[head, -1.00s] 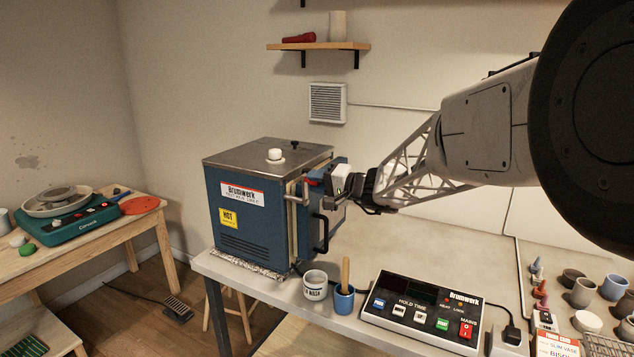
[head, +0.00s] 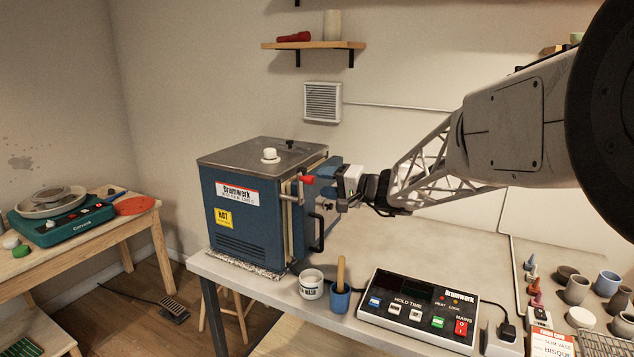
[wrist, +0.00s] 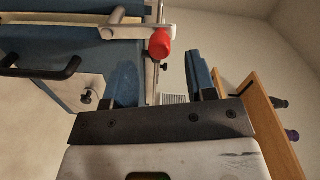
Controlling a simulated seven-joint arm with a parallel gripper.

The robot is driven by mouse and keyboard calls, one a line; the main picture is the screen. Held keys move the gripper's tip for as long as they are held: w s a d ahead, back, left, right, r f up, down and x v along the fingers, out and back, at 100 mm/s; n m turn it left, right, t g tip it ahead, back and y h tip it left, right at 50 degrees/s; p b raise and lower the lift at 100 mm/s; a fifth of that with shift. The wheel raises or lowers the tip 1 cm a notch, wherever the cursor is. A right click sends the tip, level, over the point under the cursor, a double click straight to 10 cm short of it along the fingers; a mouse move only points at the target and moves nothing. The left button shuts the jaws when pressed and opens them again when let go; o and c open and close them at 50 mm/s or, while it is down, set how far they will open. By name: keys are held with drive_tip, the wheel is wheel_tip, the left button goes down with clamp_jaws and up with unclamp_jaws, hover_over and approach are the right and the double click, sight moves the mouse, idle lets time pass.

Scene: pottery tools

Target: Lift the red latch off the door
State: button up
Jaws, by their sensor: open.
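The red-tipped latch (head: 306,180) is on the front edge of the blue kiln (head: 250,205), near the top of its door side. Its grey bar runs to the red grip, which also shows in the wrist view (wrist: 160,45). My gripper (head: 330,186) is just right of the red grip, apart from it. In the wrist view my two blue fingers (wrist: 162,78) are spread with nothing between them, and the red grip lies beyond their tips. Part of the kiln door is hidden behind my gripper.
A black door handle (head: 318,232) sticks out below the latch. A white mug (head: 311,286) and a blue cup (head: 340,301) with a wooden stick stand in front of the kiln. A control box (head: 420,308) lies to their right. A shelf (head: 315,45) hangs above.

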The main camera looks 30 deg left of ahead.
drive_tip(key=shift+d+r, duration=0.1)
drive_tip(key=shift+d, duration=1.55)
drive_tip(key=s+d+f+m+t+h, duration=0.1)
drive_tip(key=s+d+f+h, duration=0.2)
drive_tip(key=s+d, duration=0.9)
drive_tip(key=s+d+f+m+h, duration=0.1)
drive_tip(key=s+d+h, duration=0.7)
drive_tip(key=d, duration=1.4)
drive_tip(key=s+d+f+m+t+h, duration=0.1)
drive_tip(key=s+d+f+h, duration=0.3)
drive_tip(key=s+d, duration=1.3)
drive_tip(key=h, duration=0.2)
drive_tip(key=shift+s+f+t+h, duration=0.3)
